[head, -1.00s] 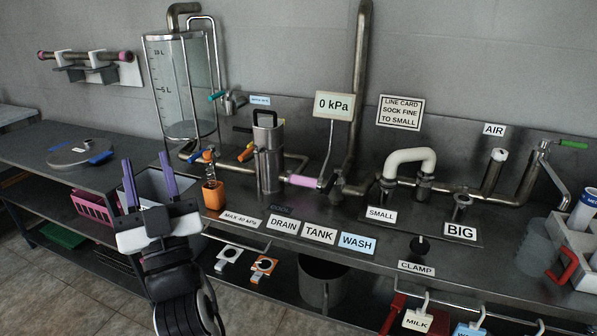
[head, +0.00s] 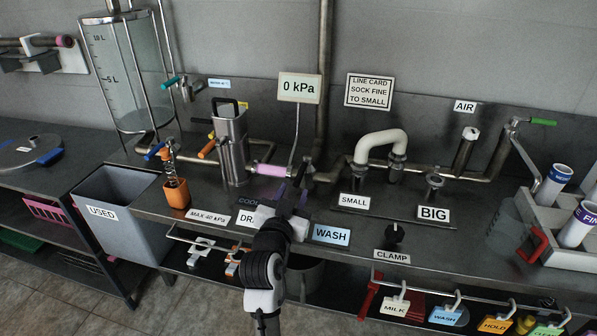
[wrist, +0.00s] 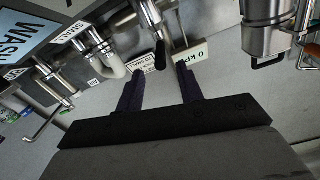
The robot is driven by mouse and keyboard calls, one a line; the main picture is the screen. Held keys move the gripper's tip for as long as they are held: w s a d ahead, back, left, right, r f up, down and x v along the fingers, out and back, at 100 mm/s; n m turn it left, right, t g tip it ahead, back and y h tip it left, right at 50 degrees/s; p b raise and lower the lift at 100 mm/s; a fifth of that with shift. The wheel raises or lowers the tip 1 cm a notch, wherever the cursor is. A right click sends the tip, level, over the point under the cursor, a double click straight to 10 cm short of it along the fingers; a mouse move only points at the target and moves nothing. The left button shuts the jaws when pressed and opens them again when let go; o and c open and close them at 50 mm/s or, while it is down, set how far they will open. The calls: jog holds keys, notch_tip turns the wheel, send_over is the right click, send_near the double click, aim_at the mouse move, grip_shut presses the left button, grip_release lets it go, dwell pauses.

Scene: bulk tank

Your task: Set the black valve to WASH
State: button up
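The black valve's handle (wrist: 160,55) shows in the wrist view as a dark rod on a steel pipe fitting. It appears in line with the gap between my fingertips, and I cannot tell whether it lies between them or beyond. My gripper (wrist: 160,72) is open, and nothing is seen clamped in it. In the head view my gripper (head: 289,184) is over the bench beside the valve fitting and hides most of the handle. The WASH label (head: 331,234) is right of my gripper. The DRAIN label (head: 246,218) is partly covered, and the TANK label is hidden.
A steel canister (head: 231,148) and a pink pipe section (head: 268,170) stand close to the left. The 0 kPa sign (head: 299,88) rises behind. A white bent hose (head: 380,143) is at the right. A black CLAMP knob (head: 394,234) is on the bench front.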

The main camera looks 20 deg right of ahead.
aim_at(300, 173)
jog(key=p+x, duration=0.1)
jog(key=x, duration=0.7)
jog(key=shift+c, duration=0.4)
jog(key=shift+s, duration=0.1)
grip_shut()
